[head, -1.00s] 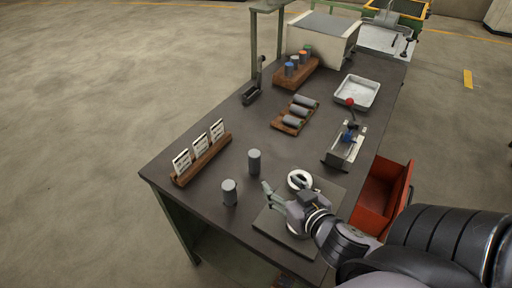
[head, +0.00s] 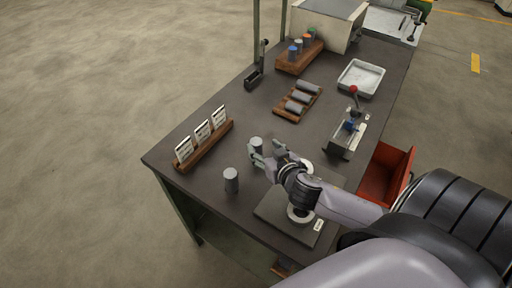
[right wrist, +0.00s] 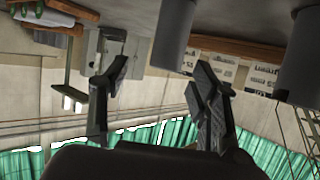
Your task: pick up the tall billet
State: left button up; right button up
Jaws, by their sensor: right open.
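Two grey cylindrical billets stand upright on the dark bench. The farther billet (head: 256,143) is partly hidden by my right gripper (head: 265,153); the nearer billet (head: 231,181) stands clear to the left. Their heights look close, so I cannot tell for certain which is the tall one. My right gripper is open, its fingers pointing at the farther billet. In the right wrist view, which looks upside down, one billet (right wrist: 174,35) shows between the spread fingers (right wrist: 160,80), and another billet (right wrist: 306,60) is at the right. I cannot tell any contact. My left gripper is out of view.
A wooden rack with white cards (head: 204,148) stands at the left bench edge. A flat plate with rings (head: 272,213) lies under my right arm. Beyond are a tray of lying cylinders (head: 282,115), a red-knobbed fixture (head: 345,138), a metal tray (head: 378,83) and a red bin (head: 396,167).

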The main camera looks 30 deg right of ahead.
aim_at(259, 146)
jog(key=shift+w, duration=0.15)
jog(key=shift+w+f, duration=0.15)
jog(key=shift+w, duration=0.15)
jog(key=x, duration=0.1)
jog(key=p+x, duration=0.1)
jog(key=x, duration=0.1)
jog(key=shift+w+a+f, duration=0.15)
jog(key=shift+a+f, duration=0.1)
jog(key=shift+a, duration=0.05)
jog(key=shift+w+f+p, duration=0.3)
jog(key=shift+w, duration=0.2)
jog(key=shift+c, duration=0.2)
grip_shut()
jog(key=shift+d+r, duration=0.1)
jog(key=shift+r, duration=0.05)
